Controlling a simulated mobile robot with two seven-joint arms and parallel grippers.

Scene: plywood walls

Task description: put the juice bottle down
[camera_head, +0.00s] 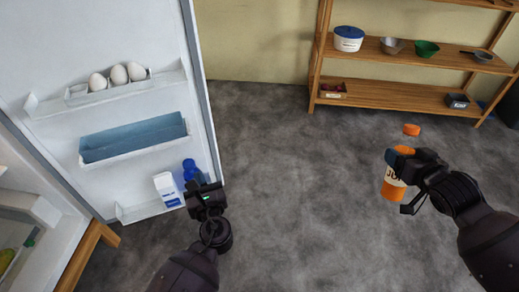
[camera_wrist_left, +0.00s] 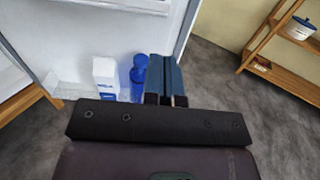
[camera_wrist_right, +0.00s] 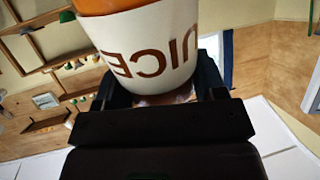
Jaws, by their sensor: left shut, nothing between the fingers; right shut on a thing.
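The juice bottle (camera_head: 393,186) is orange with a white label and an orange cap, held upright in the air at the right of the head view. My right gripper (camera_head: 404,160) is shut on it. In the right wrist view the bottle (camera_wrist_right: 145,45) fills the top middle, its label reading upside down between the fingers. My left gripper (camera_head: 207,196) is shut and empty in front of the lower shelf of the open fridge door. In the left wrist view its fingertips (camera_wrist_left: 166,82) are together, just right of a blue bottle.
The open fridge door (camera_head: 205,110) stands at the left, with eggs (camera_head: 118,75), a blue bin (camera_head: 135,138), a white carton (camera_head: 168,190) and a blue bottle (camera_head: 190,170). A wooden shelf (camera_head: 390,97) with bowls stands at the back right. The floor between is clear.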

